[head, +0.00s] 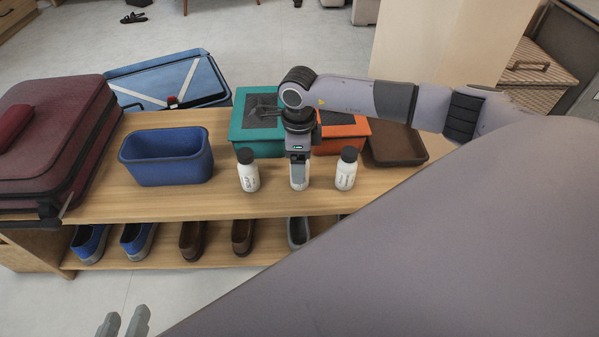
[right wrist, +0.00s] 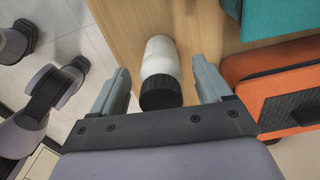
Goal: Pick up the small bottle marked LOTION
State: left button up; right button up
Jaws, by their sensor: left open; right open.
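Two small white bottles with black caps stand on the wooden shelf top in the head view: a left bottle (head: 248,172) and a right bottle (head: 345,171). Their labels are too small to read. My right gripper (head: 299,180) points down between them. In the right wrist view the open right gripper (right wrist: 161,68) has a white bottle (right wrist: 160,55) with a black cap between its fingers, with gaps on both sides. I cannot tell which bottle this is; the gripper may hide one in the head view. My left gripper (head: 123,320) is open and empty at the lower left.
On the shelf top (head: 150,205) stand a blue bin (head: 167,170), a teal box (head: 258,145), an orange box (head: 345,130), a brown tray (head: 396,150) and a maroon suitcase (head: 50,130). Several shoes line the lower shelf. A blue case (head: 165,80) lies behind.

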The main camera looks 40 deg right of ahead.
jog(key=c, duration=1.2)
jog(key=shift+r, duration=0.2)
pick_arm(q)
jog(key=shift+s+a+g+y+p, duration=0.1)
jog(key=shift+s+a+y+p, duration=0.15)
jog(key=shift+a+p, duration=0.45)
jog(key=shift+s+a+g+y+p, duration=0.1)
jog(key=shift+s+a+y+p, duration=0.25)
jog(key=shift+p, duration=0.6)
jog(key=shift+s+a+g+y+p, duration=0.1)
jog(key=shift+a+y+p, duration=0.1)
jog(key=shift+a+p, duration=0.55)
pick_arm(e)
jog(key=shift+r, duration=9.75)
